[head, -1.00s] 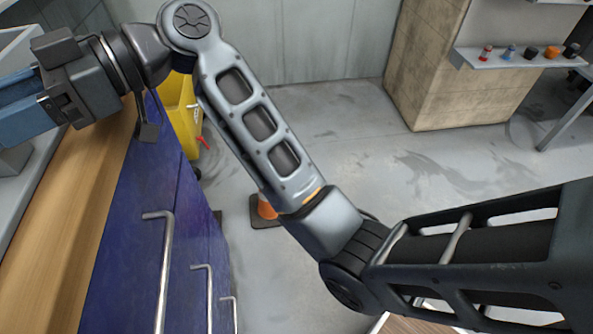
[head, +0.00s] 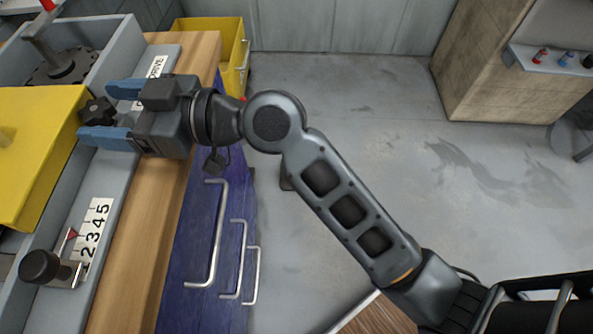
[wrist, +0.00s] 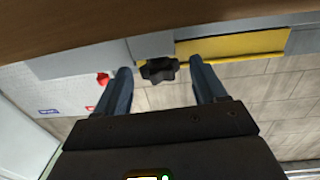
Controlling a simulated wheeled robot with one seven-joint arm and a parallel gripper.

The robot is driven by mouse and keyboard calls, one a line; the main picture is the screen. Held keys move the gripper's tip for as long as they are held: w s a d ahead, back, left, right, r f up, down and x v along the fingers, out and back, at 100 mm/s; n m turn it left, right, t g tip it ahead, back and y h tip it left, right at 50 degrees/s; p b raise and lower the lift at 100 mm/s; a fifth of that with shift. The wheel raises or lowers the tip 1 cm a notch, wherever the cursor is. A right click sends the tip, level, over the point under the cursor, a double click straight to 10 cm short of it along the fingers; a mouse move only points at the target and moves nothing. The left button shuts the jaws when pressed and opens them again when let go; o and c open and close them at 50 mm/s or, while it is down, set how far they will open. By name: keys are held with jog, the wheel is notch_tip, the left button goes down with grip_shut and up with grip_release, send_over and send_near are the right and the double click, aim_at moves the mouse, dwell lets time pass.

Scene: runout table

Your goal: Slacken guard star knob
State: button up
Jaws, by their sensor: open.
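The guard star knob (head: 98,110) is black and lobed, at the right edge of the yellow guard (head: 38,140). In the wrist view the knob (wrist: 159,69) shows between the two fingers, toward their tips, with a gap on each side. My gripper (head: 98,112) is open, its blue fingers on either side of the knob in the head view. The wrist view also shows my gripper (wrist: 161,76) open, with the yellow guard (wrist: 235,45) behind the knob. Whether either finger touches the knob cannot be told.
A black lever knob (head: 40,266) with a numbered scale (head: 92,235) is at lower left. A black hub with a red-tipped handle (head: 65,65) stands at upper left. A wooden edge (head: 150,225) and blue drawers with handles (head: 200,240) lie right of it. Floor beyond is open.

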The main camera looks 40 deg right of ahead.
jog(key=shift+s+a+r+m+t+h+p, duration=0.15)
jog(key=shift+m+t+h+p, duration=0.35)
jog(key=shift+p, duration=0.75)
jog(key=shift+s+r+m+t+h+p, duration=0.1)
jog(key=shift+m+t+h+p, duration=0.35)
jog(key=shift+p, duration=0.8)
jog(key=shift+m+t+h+p, duration=0.25)
jog(key=shift+t+h+p, duration=0.15)
jog(key=shift+p, duration=0.5)
jog(key=s+d+f+m+h+b, duration=0.2)
jog(key=s+d+f+m+h, duration=0.1)
jog(key=s+d, duration=0.7)
jog(key=s+d+f+m+h+b, duration=0.2)
jog(key=s+d+f+h, duration=0.3)
jog(key=s+d, duration=0.4)
jog(key=shift+s+d+f+m+t+h, duration=0.4)
jog(key=shift+s+f+m, duration=0.25)
jog(key=shift+s, duration=1.85)
